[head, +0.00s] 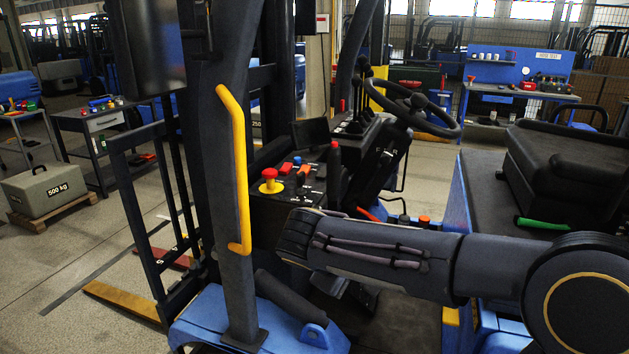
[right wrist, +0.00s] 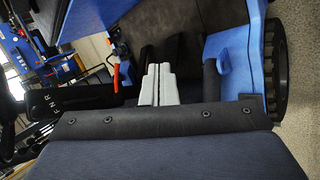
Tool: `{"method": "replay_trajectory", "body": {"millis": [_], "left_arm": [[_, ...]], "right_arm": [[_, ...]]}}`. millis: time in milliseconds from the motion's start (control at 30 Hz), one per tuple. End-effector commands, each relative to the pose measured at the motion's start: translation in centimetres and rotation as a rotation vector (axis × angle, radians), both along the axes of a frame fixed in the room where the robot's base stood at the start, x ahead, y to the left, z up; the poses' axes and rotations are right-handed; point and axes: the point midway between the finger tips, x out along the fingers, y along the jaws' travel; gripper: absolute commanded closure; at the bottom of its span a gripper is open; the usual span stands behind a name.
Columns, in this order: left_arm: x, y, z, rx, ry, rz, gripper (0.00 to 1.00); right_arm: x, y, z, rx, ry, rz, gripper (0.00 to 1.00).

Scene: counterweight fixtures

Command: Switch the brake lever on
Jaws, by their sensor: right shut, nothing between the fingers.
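An orange-red lever handle (head: 368,214), which looks like the brake lever, shows in the head view beside the driver's console, partly hidden behind my right forearm. An orange-red handle also shows in the right wrist view (right wrist: 116,78), to the left of the fingers and apart from them. I cannot tell its exact position setting. My right gripper (right wrist: 158,84) is shut and empty, its two grey fingers together. In the head view my right arm reaches in from the right across the cab, and its fingers cannot be made out. My left gripper is not in view.
The console (head: 285,208) carries a red mushroom button on yellow (head: 270,182) and several small switches. A yellow grab rail (head: 240,170) stands on the dark post. The steering wheel (head: 413,107) and the seat (head: 565,165) flank the cab opening. A blue body panel (right wrist: 232,62) lies right of my fingers.

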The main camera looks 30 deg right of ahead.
Motion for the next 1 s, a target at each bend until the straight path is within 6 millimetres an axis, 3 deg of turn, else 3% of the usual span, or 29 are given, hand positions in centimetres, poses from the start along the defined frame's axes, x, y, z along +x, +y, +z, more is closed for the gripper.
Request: {"method": "replay_trajectory", "body": {"millis": [33,100,200,300,400,533,833,1000], "left_arm": [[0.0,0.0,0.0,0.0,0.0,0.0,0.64],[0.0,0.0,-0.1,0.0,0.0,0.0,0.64],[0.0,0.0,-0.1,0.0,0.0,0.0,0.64],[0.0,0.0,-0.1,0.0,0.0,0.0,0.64],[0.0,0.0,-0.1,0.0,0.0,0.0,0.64],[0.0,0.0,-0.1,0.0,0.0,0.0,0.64],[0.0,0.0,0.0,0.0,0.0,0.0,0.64],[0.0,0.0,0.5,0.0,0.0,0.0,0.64]], "right_arm": [[3.2,0.7,1.7,-0.145,-0.016,0.028,1.0],[6.7,1.6,4.5,-0.336,-0.064,0.045,1.0],[10.4,4.0,8.0,-0.553,-0.15,0.061,1.0],[12.5,6.4,10.5,-0.697,-0.225,0.07,1.0],[13.5,7.9,11.8,-0.772,-0.273,0.073,1.0],[13.8,8.4,12.3,-0.8,-0.291,0.073,1.0],[13.8,8.1,12.3,-0.797,-0.288,0.073,1.0],[14.5,6.3,12.4,-0.797,-0.285,0.071,1.0]]}}
